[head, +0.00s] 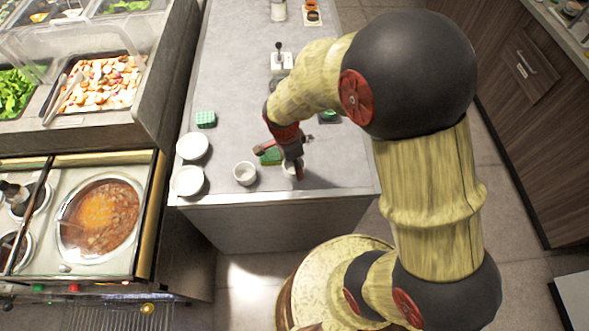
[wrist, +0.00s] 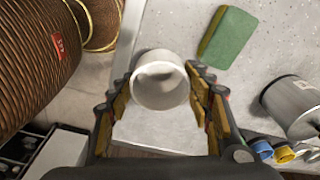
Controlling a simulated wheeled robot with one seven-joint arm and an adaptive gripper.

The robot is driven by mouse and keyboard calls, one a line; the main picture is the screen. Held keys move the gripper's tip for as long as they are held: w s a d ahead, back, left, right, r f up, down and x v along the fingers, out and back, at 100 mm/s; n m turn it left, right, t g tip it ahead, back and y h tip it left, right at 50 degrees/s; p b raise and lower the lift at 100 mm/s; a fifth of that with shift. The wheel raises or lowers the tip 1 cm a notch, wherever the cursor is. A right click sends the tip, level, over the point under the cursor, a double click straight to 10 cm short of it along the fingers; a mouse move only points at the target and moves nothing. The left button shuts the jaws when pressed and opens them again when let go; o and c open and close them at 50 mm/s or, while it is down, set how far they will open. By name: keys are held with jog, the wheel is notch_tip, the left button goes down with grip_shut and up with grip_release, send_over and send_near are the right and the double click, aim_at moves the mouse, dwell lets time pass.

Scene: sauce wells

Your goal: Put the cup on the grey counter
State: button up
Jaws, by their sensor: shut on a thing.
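A small white cup (wrist: 160,85) sits between the two fingers of my gripper (wrist: 160,93) in the wrist view. The fingers are closed against its sides, and its round open top faces the camera. In the head view the cup (head: 288,168) is partly hidden behind my gripper (head: 297,170), near the front edge of the grey counter (head: 340,178). In the wrist view the counter (wrist: 180,30) lies beneath and beyond the cup. I cannot tell whether the cup's base touches it.
A green sponge (head: 270,157) lies just behind the cup. Another white cup (head: 245,173) stands to the left, with white bowls (head: 188,181) farther left. A metal canister (wrist: 298,105) shows at the right of the wrist view. The counter's front right corner is clear.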

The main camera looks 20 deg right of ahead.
jog(key=shift+w+d+f+b, duration=0.1)
jog(key=shift+f+b, duration=0.05)
jog(key=shift+f, duration=0.75)
jog(key=shift+w+d+f+b, duration=0.1)
jog(key=shift+f+b, duration=0.05)
jog(key=shift+f, duration=0.75)
jog(key=shift+f, duration=0.1)
jog(key=shift+f, duration=0.15)
jog(key=o, duration=0.9)
notch_tip(320, 180, up, 13)
jog(key=a+p, duration=0.1)
jog(key=p, duration=0.1)
notch_tip(320, 180, up, 13)
jog(key=n+t, duration=0.3)
jog(key=n, duration=0.5)
send_over(294, 171)
jog(key=s, duration=0.5)
jog(key=s+r+n+t+y, duration=0.1)
jog(key=s+r+n+t, duration=0.1)
jog(key=s+r+n, duration=0.6)
jog(key=shift+s+d+n, duration=0.35)
jog(key=shift+s+n, duration=0.2)
jog(key=shift+n, duration=0.05)
